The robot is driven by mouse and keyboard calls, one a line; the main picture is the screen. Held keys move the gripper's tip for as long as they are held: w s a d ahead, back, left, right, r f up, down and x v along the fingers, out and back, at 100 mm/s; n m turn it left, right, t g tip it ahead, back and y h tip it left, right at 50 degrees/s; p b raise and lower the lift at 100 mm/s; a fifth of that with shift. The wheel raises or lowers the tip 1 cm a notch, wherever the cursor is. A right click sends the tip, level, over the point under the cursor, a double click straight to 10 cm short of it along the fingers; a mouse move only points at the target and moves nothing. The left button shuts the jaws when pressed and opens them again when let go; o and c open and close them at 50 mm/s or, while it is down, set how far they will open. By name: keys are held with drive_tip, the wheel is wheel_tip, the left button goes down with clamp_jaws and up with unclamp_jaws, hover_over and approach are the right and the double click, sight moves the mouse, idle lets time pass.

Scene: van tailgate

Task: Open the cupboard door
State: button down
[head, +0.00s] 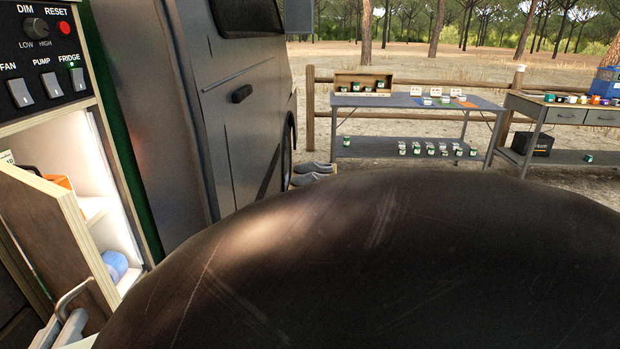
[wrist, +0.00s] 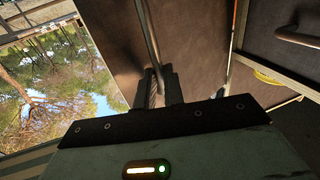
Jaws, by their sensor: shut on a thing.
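The cupboard door (head: 48,232) stands partly open at the left of the head view, a dark panel with a pale edge. It also fills the middle of the wrist view (wrist: 197,48). My gripper (wrist: 160,84) is shut on the door's metal bar handle (wrist: 148,35). In the head view the handle (head: 72,294) shows at the lower left, with the fingers just below it. My large dark arm hides the lower middle and right of the head view. The lit white cupboard inside (head: 95,170) shows behind the door.
An orange item (head: 60,182) and a blue roll (head: 115,265) are inside the cupboard. A switch panel (head: 42,62) is above it. The grey van door (head: 235,110) stands beside the cupboard. A display table (head: 412,101) and another table (head: 560,112) stand farther back. Another handle (wrist: 297,38) shows in the wrist view.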

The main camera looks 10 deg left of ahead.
drive_tip(key=shift+a+r, duration=0.2)
drive_tip(key=shift+a, duration=0.5)
drive_tip(key=c, duration=1.5)
unclamp_jaws()
drive_tip(key=shift+w+a+f, duration=0.1)
drive_tip(key=shift+w, duration=0.1)
